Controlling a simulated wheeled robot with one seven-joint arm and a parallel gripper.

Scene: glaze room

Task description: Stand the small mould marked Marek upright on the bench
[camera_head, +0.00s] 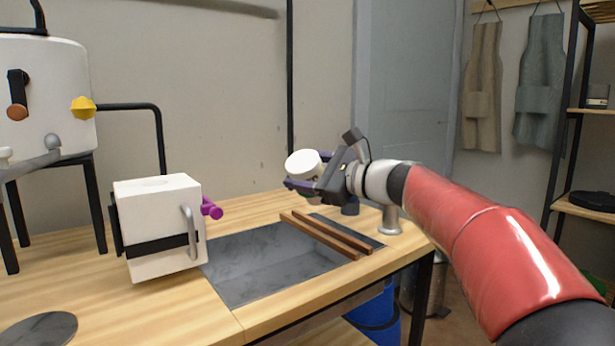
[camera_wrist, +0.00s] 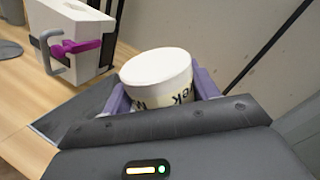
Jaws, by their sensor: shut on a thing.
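The small mould marked Marek (camera_head: 303,164) is a short white cylinder held tilted in the air above the far side of the bench. In the wrist view the mould (camera_wrist: 156,67) shows its pale round end and dark lettering, partly hidden, reading "rek". My gripper (camera_head: 318,184) is shut on the mould, with a purple finger on each side of it. The wrist view shows the fingers (camera_wrist: 160,97) around its sides. The bench (camera_head: 225,218) has a wooden top with a sunken grey basin in it. The mould's lower part is hidden by the gripper.
A large white block mould (camera_head: 160,228) with a black strap, grey handle and magenta clamp stands left of the basin (camera_head: 270,260). Two wooden slats (camera_head: 330,236) span the basin.

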